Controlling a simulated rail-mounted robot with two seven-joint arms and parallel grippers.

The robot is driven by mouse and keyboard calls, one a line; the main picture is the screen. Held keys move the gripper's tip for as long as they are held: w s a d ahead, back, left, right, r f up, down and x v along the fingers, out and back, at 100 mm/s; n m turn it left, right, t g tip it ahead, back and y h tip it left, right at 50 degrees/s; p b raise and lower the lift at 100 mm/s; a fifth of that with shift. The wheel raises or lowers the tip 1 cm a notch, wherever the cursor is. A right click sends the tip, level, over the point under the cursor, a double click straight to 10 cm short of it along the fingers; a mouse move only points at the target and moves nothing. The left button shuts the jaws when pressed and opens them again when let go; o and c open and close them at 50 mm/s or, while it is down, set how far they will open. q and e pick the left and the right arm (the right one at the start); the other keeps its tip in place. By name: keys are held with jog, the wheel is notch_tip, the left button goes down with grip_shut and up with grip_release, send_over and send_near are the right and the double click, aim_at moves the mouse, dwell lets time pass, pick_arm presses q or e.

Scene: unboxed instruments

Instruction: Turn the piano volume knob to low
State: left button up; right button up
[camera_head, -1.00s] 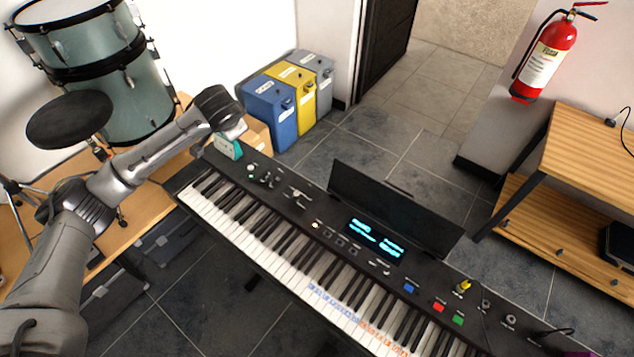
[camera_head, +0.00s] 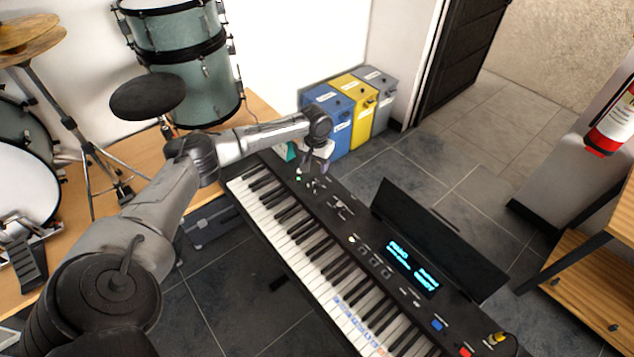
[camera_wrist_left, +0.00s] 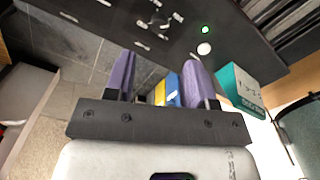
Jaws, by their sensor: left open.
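The black keyboard piano (camera_head: 340,240) runs diagonally, with its control panel along the far side. At its left end are several small controls (camera_head: 315,185) and a green light. In the left wrist view, the panel shows a white round button or knob (camera_wrist_left: 204,48) beside the green light (camera_wrist_left: 205,29), and several small pale controls (camera_wrist_left: 160,20). I cannot read which one is the volume knob. My left gripper (camera_head: 312,168) is over the left end of the panel, its purple fingers (camera_wrist_left: 160,62) apart and empty. My right gripper is not in view.
A teal box (camera_wrist_left: 240,90) is by the piano's left end. Blue, yellow and grey bins (camera_head: 352,108) stand behind. A raised black music stand (camera_head: 440,240) rises from the panel's far edge.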

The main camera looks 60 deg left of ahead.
aim_at(316, 183)
pick_arm(q)
notch_tip(316, 183, down, 9)
jog(key=shift+r+b, duration=0.1)
jog(key=shift+b, duration=0.55)
jog(key=c, duration=0.9)
